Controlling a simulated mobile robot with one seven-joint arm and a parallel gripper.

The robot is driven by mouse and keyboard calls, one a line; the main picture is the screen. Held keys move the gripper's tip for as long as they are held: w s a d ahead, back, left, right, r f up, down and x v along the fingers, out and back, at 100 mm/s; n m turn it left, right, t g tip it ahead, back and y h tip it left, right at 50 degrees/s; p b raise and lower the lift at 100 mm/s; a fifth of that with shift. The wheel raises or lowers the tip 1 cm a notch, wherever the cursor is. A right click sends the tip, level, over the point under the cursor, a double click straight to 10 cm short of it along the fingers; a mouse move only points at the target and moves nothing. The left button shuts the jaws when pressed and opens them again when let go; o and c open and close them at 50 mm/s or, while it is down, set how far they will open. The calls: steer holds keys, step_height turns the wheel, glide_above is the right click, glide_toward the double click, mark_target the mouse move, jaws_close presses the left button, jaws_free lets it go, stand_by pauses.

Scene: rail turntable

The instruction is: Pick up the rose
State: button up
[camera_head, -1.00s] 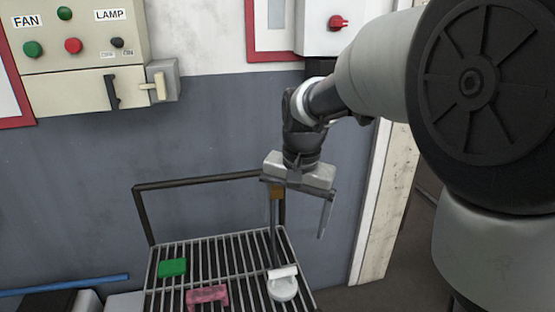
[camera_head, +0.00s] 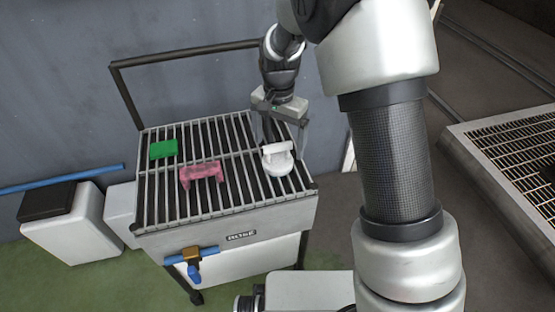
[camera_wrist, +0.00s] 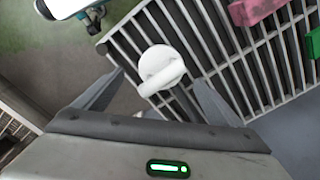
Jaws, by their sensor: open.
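No flower is in view, and I cannot tell for sure which piece is the rose. A white round piece with a bar across its top (camera_head: 277,160) lies on the slatted rack at its right side. It also shows in the wrist view (camera_wrist: 160,70). A pink bracket-shaped piece (camera_head: 201,173) and a green block (camera_head: 163,149) lie further left on the rack. My gripper (camera_head: 286,141) is open and empty above the white piece. In the wrist view, the white piece appears between my two fingers (camera_wrist: 160,82), apart from both.
The slatted rack (camera_head: 190,215) tops a cart with a rail (camera_head: 190,54) at its back and a blue-handled valve (camera_head: 192,262) in front. A grey wall stands behind. White boxes (camera_head: 68,240) stand at left. A metal grating (camera_head: 510,160) lies at right.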

mark_target(278, 159)
steer(key=shift+a+f+b, duration=0.1)
steer(key=shift+f+b, duration=0.75)
steer(key=shift+f, duration=2.2)
steer(key=shift+w+r, duration=0.1)
steer(key=c, duration=1.4)
step_height(278, 159, up, 8)
steer(key=shift+r+p, duration=0.15)
steer(key=shift+p, duration=1)
steer(key=shift+a+r+p, duration=0.7)
steer(key=shift+r, duration=0.3)
steer(key=s+a+p, duration=0.3)
steer(key=a+p, duration=0.1)
steer(key=a, duration=0.5)
steer(key=s+a+r+p, duration=0.1)
steer(key=s+a+p, duration=0.2)
steer(key=a, duration=0.7)
steer(key=shift+a+r+p, duration=0.15)
steer(key=shift+r+p, duration=0.15)
steer(key=shift+p, duration=0.55)
